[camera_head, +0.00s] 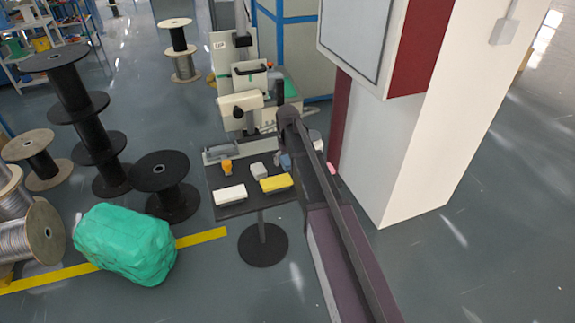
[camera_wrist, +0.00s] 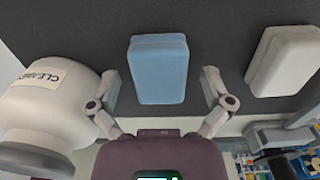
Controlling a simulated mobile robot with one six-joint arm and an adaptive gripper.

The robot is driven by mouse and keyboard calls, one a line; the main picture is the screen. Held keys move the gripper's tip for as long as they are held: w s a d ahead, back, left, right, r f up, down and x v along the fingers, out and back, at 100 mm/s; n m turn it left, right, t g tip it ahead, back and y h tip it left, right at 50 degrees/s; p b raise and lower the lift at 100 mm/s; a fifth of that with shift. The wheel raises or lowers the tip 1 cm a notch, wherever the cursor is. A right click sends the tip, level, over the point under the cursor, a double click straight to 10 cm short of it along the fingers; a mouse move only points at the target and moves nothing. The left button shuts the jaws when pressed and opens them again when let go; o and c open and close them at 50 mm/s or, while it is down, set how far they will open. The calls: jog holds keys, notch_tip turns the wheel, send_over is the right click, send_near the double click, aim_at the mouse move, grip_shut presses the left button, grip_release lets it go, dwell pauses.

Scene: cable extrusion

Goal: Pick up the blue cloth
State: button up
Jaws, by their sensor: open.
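The blue cloth (camera_wrist: 158,68) shows in the wrist view as a flat, rounded, folded block on a dark tabletop (camera_wrist: 85,25). My gripper (camera_wrist: 161,87) is open, with one finger on each side of the cloth and a visible gap on both sides. I cannot tell how far above the tabletop the fingertips are. In the head view, a small part of the blue cloth (camera_head: 285,161) shows beside my arm, which partly covers it. The gripper itself is hidden behind the arm there.
A white container marked CLEANER (camera_wrist: 45,108) stands close to the left finger in the wrist view. A pale grey block (camera_wrist: 285,60) lies to the right. The head view shows a yellow block (camera_head: 276,183), a white block (camera_head: 230,195) and an orange object (camera_head: 227,166) on the small table.

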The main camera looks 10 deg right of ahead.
aim_at(288, 159)
dwell(0.4)
jog(key=c, duration=1)
jog(key=shift+r, duration=0.2)
notch_tip(288, 159, up, 10)
jog(key=p, duration=1)
jog(key=shift+f, duration=0.2)
